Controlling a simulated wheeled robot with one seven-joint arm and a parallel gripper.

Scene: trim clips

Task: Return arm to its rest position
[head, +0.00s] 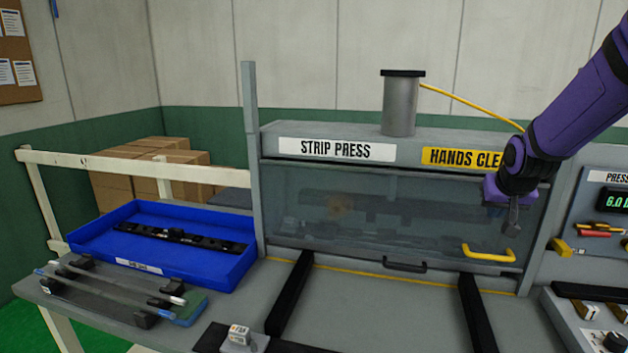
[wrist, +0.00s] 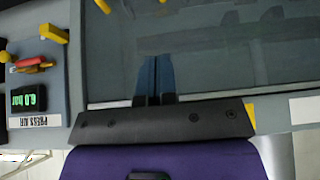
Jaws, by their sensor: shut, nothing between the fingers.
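My purple arm reaches in from the upper right in the head view, and my gripper (head: 513,222) hangs in front of the right part of the strip press, above the yellow handle (head: 488,254). In the wrist view the two fingers of my gripper (wrist: 155,68) lie side by side, shut and empty. The strip press (head: 336,148) has its clear guard (head: 400,205) down across the front. Dark shapes show dimly behind the guard. I cannot tell from the head view whether the gripper touches the guard.
A blue tray (head: 215,281) with a black strip stands at the left. A fixture with rods (head: 110,290) lies before it. The press air panel (head: 607,200) with its display and levers is at the right. Dark rails (head: 290,295) run forward from the press.

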